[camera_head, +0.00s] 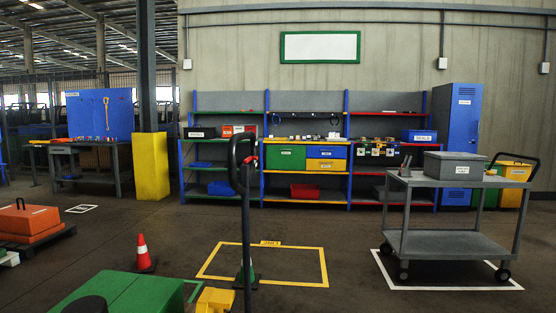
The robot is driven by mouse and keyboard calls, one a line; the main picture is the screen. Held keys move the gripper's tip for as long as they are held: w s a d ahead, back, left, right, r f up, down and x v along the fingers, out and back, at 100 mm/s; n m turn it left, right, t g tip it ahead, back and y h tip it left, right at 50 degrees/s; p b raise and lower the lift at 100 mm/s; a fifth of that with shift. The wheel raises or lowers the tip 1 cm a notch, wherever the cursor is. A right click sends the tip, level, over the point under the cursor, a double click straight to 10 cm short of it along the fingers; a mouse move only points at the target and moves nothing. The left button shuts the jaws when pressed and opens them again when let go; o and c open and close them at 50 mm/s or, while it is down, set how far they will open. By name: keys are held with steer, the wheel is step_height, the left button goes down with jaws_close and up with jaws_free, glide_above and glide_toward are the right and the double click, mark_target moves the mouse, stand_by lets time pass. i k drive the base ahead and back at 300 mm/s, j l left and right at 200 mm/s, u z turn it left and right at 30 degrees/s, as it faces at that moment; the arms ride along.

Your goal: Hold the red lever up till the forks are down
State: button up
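A black looped handle (243,162) stands upright on a dark post in the middle of the view. A small red lever (251,160) shows at the right side of the loop, partly hidden by it. A yellow part (214,300) at the bottom edge, just left of the post, may belong to the same truck; most of it is cut off. The forks cannot be made out, so I cannot tell their height. My gripper is not in view, and nothing is seen touching the lever.
A green block (120,292) lies at the bottom left, with an orange cone (142,252) behind it. A yellow floor outline (305,247) lies behind the post. A grey cart (448,243) stands at the right. Shelves (268,197) line the back wall. Open floor lies between.

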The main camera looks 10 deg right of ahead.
mark_target(249, 158)
steer(key=l, duration=0.4)
steer(key=i+l, duration=0.5)
steer(key=i, duration=0.2)
steer(key=i+l+u, duration=0.1)
steer(key=i+l, duration=0.4)
steer(key=i, duration=0.25)
steer(key=i+l, duration=0.55)
steer(key=i, duration=0.15)
steer(key=u, duration=0.05)
